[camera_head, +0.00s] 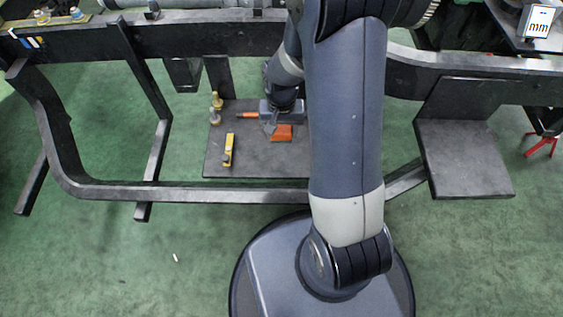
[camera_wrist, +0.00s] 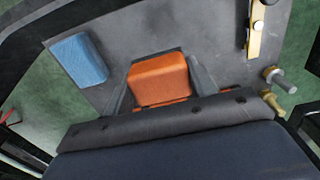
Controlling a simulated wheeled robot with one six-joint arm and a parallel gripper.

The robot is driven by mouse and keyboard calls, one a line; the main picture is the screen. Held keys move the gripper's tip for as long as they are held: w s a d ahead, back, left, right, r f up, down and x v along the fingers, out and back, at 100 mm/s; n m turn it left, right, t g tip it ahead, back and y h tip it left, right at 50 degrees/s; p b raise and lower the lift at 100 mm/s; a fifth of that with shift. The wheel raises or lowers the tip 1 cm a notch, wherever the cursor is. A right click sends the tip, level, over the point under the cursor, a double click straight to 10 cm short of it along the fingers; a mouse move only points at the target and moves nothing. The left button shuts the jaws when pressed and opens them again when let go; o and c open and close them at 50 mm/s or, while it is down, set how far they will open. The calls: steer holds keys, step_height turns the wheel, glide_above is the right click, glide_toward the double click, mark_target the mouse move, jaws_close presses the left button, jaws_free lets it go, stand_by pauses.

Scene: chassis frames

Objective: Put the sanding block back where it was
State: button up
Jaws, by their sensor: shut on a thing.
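An orange block (camera_head: 282,132), which looks like the sanding block, is at the dark grey board inside the black frame. In the wrist view the orange block (camera_wrist: 160,78) lies between the two grey fingers of my gripper (camera_wrist: 160,88), which is shut on it. My gripper (camera_head: 272,126) points down over the board in the head view. I cannot tell whether the block touches the board. A blue block (camera_wrist: 79,60) lies apart on the board, left of the gripper in the wrist view; my arm seems to hide it in the head view.
The dark grey board (camera_head: 262,168) also bears a yellow tool (camera_head: 229,150) and brass and grey upright pieces (camera_head: 214,114) at its left. An orange-tipped piece (camera_head: 247,115) shows beside my gripper. Black frame rails (camera_head: 220,194) run around the board. Some bare board shows near its front edge.

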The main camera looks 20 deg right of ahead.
mark_target(282, 157)
step_height(282, 157, down, 10)
steer(key=b, duration=0.4)
steer(key=shift+f, duration=0.25)
steer(key=shift+f, duration=0.2)
steer(key=o, duration=1)
steer(key=shift+c, duration=0.2)
step_height(282, 157, up, 12)
steer(key=p, duration=0.4)
steer(key=shift+r+p, duration=0.25)
steer(key=shift+p, duration=0.15)
steer(key=shift+f, duration=0.15)
